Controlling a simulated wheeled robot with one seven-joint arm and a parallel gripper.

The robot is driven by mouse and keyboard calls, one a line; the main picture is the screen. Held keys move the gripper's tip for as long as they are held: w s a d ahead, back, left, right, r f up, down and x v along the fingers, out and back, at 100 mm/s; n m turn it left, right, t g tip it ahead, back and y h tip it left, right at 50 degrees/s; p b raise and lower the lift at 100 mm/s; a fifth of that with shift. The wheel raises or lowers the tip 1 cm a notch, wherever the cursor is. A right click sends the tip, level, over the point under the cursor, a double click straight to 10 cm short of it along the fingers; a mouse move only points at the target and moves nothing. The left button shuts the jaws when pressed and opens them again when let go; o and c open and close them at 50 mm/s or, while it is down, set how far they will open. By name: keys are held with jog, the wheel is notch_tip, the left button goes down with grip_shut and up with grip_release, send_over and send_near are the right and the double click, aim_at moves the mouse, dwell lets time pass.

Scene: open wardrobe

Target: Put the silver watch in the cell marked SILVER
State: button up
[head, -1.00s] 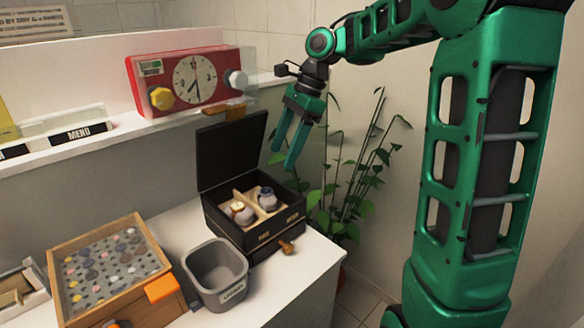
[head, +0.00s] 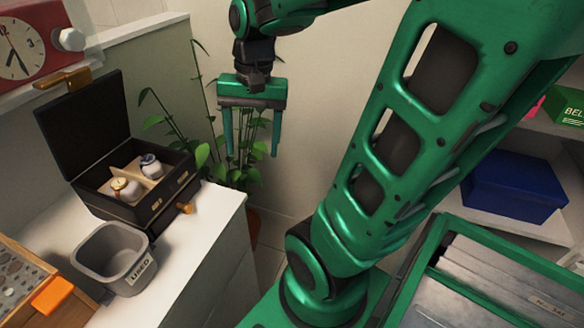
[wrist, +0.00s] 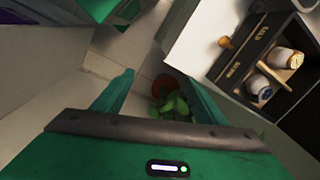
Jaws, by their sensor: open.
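My gripper (head: 251,150) points down, open and empty, in front of the plant and right of the counter. In the wrist view its fingers (wrist: 160,92) are spread with nothing between them. An open black watch box (head: 112,212) stands on the white counter, left of the gripper. A divider splits it into two cells, each with a pale cushion. The left cushion bears a gold-looking watch (head: 119,184). The right one bears a dark-faced watch (head: 149,159); I cannot tell if it is the silver one.
A grey bin marked USED (head: 110,262) stands before the box, near a wooden tray (head: 22,262). The red clock (head: 22,45) is behind left. The plant (head: 158,110) is beyond the counter edge. A blue box (head: 510,188) sits on a right-hand shelf.

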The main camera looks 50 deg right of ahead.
jog(key=s+d+f+n, duration=0.2)
jog(key=s+f+n, duration=0.1)
jog(key=s, duration=0.7)
jog(key=shift+s+d+f+n+g+h, duration=0.15)
jog(key=shift+d+f+n+g+h, duration=0.2)
jog(key=shift+f+g+h, duration=0.1)
jog(key=shift+w+f, duration=0.25)
jog(key=shift+w, duration=0.4)
